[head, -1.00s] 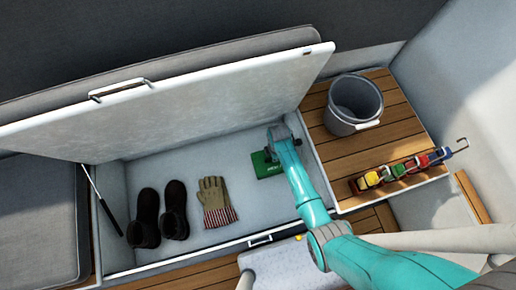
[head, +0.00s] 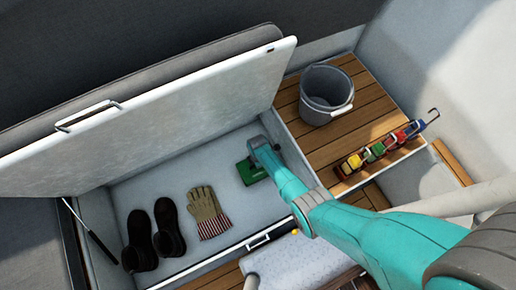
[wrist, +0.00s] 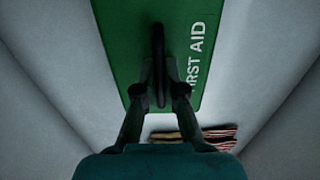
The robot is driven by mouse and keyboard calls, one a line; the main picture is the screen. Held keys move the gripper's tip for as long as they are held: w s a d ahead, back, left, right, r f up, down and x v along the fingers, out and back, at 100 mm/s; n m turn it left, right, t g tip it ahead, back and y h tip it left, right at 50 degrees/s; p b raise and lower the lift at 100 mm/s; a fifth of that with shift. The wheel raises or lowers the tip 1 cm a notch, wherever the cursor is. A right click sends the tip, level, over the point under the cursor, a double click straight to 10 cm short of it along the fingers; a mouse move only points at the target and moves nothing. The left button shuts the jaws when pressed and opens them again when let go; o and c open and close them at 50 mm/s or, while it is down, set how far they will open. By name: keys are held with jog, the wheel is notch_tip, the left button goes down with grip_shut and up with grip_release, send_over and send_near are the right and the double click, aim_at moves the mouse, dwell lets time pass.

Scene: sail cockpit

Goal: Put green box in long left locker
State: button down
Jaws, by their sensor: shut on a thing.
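The green box (head: 247,171), marked "FIRST AID", is inside the long locker (head: 127,195), near its right end, in the head view. In the wrist view the green box (wrist: 196,28) lies under the fingers, with its dark handle between them. My gripper (wrist: 160,92) is shut on that handle. In the head view my gripper (head: 260,150) reaches down into the locker and hides part of the box. I cannot tell whether the box touches the locker floor. The locker's white lid (head: 160,115) stands open.
Dark boots (head: 153,235) and striped-cuff gloves (head: 208,212) lie in the locker left of the box. A grey bucket (head: 326,95) and a rack of coloured items (head: 385,145) are on the wooden seat to the right. A lid strut (head: 97,243) is at the left end.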

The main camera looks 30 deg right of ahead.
jog(key=shift+f, duration=0.2)
jog(key=shift+f, duration=0.15)
jog(key=c, duration=1.3)
grip_release()
jog(key=shift+o, duration=0.2)
notch_tip(320, 180, up, 12)
